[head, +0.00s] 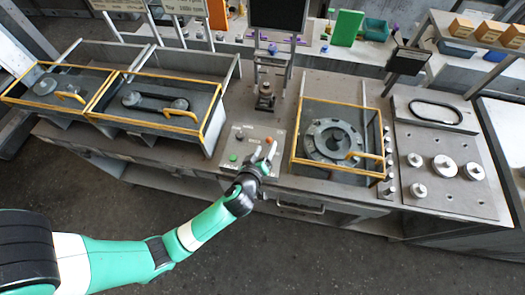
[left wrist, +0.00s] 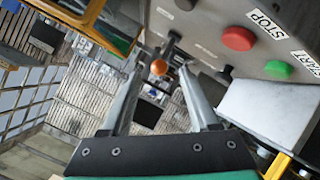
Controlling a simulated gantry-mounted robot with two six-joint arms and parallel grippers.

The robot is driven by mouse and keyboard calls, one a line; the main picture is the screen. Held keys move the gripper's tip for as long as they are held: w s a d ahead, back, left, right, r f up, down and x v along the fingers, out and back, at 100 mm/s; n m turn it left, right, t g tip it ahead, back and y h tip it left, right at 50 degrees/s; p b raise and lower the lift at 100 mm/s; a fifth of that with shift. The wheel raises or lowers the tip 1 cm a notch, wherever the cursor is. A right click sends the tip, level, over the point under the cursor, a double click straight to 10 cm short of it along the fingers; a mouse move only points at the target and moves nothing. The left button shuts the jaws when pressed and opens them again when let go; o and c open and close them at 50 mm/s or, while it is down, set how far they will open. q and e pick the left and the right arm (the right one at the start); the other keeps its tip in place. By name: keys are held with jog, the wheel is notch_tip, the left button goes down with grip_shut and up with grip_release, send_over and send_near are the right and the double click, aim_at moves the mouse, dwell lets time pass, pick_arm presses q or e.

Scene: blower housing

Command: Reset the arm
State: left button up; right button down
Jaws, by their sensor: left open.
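My left gripper (head: 266,153) is above the right side of a grey control panel (head: 236,150) on the workbench. In the left wrist view my left gripper (left wrist: 166,68) is open. An orange ball-shaped knob (left wrist: 159,67) shows between its fingertips; I cannot tell whether they touch it. The panel carries a red button (left wrist: 238,39) by a STOP label and a green button (left wrist: 279,69) by a START label. In the head view the green button (head: 233,157) lies left of the gripper. My right gripper is not in view.
A yellow-framed fixture with a round housing (head: 325,141) stands right of the panel. Two yellow-framed bays (head: 150,103) stand to the left. A plate with metal discs (head: 444,166) is at the far right. The floor in front is clear.

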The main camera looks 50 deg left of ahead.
pick_arm(q)
jog(key=shift+p+v, duration=0.4)
jog(key=shift+v, duration=0.55)
jog(key=shift+s+d+r, duration=0.25)
jog(key=shift+s+d, duration=0.05)
jog(key=shift+s, duration=0.15)
jog(key=shift+w, duration=0.1)
